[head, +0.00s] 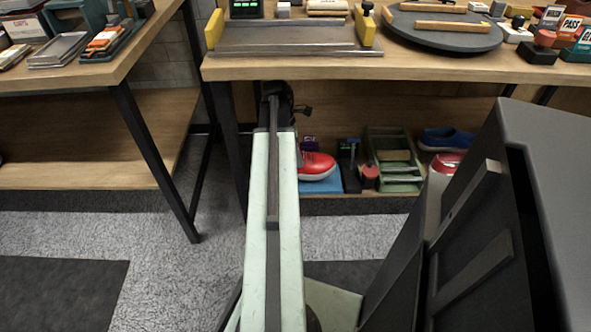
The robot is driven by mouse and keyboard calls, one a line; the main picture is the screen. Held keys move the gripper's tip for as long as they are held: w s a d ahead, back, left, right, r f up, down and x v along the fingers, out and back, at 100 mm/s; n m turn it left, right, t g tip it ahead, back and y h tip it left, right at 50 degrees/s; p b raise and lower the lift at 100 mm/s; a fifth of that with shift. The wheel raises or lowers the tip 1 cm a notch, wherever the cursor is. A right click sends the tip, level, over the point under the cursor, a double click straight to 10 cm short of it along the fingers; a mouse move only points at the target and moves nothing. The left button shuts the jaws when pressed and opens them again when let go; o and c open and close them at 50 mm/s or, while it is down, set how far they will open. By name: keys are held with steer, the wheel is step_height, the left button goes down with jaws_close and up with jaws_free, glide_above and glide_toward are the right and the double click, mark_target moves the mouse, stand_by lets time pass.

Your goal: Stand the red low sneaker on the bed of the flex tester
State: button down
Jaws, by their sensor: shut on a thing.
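A red low-cut sneaker (317,166) with a pale sole rests on or just above a blue mat (322,186) on the low shelf under the table. Its left end is hidden by my arm. A second red shoe (446,163) shows further right, partly covered by a dark panel. On the tabletop is a long grey bed (290,37) with yellow end blocks, which looks like the flex tester. My arm reaches forward to a dark joint just below the table's front edge. My gripper's fingers do not show; the arm hides what lies beyond that joint.
A blue shoe (447,139), a green crate (394,160) and small tools share the low shelf. A round dark turntable (444,30) stands on the tabletop right of the grey bed. A large dark panel (490,235) blocks the right foreground. The floor at left is clear.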

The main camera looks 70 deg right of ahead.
step_height(320, 180, down, 4)
steer(key=b, duration=0.3)
steer(key=shift+b, duration=0.4)
steer(key=shift+r, duration=0.2)
steer(key=shift+f, duration=0.15)
steer(key=shift+c, duration=1.3)
jaws_free()
steer(key=p+v, duration=1.2)
